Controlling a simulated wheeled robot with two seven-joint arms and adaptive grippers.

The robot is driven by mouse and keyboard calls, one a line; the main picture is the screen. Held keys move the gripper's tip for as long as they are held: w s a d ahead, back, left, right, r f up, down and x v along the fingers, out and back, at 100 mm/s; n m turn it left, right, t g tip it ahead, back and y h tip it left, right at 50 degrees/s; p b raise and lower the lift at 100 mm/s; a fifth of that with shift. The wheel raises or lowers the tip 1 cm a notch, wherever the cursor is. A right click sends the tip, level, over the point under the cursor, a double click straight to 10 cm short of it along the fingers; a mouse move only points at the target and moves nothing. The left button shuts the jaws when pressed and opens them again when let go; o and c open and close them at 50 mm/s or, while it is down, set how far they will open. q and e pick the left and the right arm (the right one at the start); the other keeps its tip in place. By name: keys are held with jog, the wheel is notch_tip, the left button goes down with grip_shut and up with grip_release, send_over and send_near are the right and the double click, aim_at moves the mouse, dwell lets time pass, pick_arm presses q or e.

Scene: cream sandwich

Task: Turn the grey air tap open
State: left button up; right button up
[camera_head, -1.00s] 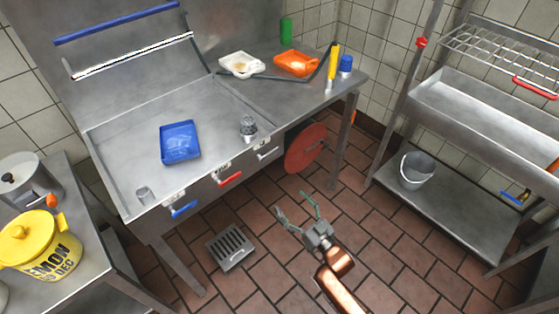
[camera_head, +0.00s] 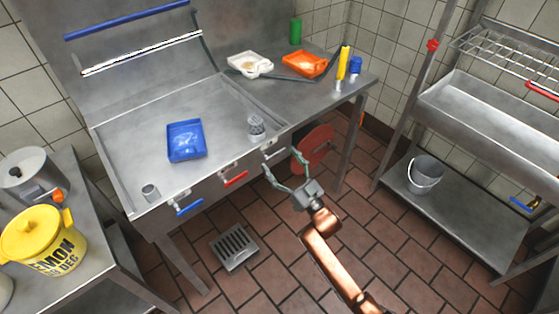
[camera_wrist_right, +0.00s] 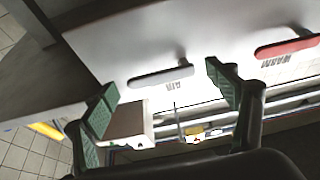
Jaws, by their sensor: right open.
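The grey air tap (camera_head: 273,153) is a light lever on the front panel of the steel sink, right of the red tap. In the right wrist view the grey air tap (camera_wrist_right: 160,76) lies roughly crosswise on the panel beside the upside-down word AIR. My right gripper (camera_head: 283,164) is open and empty, its green-padded fingers pointing at the panel near this tap. In the right wrist view my right gripper (camera_wrist_right: 163,98) has its fingertips spread to either side of the lever, seemingly short of it. Contact is not visible. My left gripper is out of view.
The red tap (camera_head: 235,179), marked WARM, and the blue tap (camera_head: 189,207) sit on the same panel to the left. A red disc (camera_head: 316,146) hangs behind my right gripper. A floor drain (camera_head: 234,247) lies below. The tiled floor (camera_head: 265,285) in front is clear.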

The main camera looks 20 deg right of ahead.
jog(key=shift+c, duration=0.4)
jog(key=c, duration=1.6)
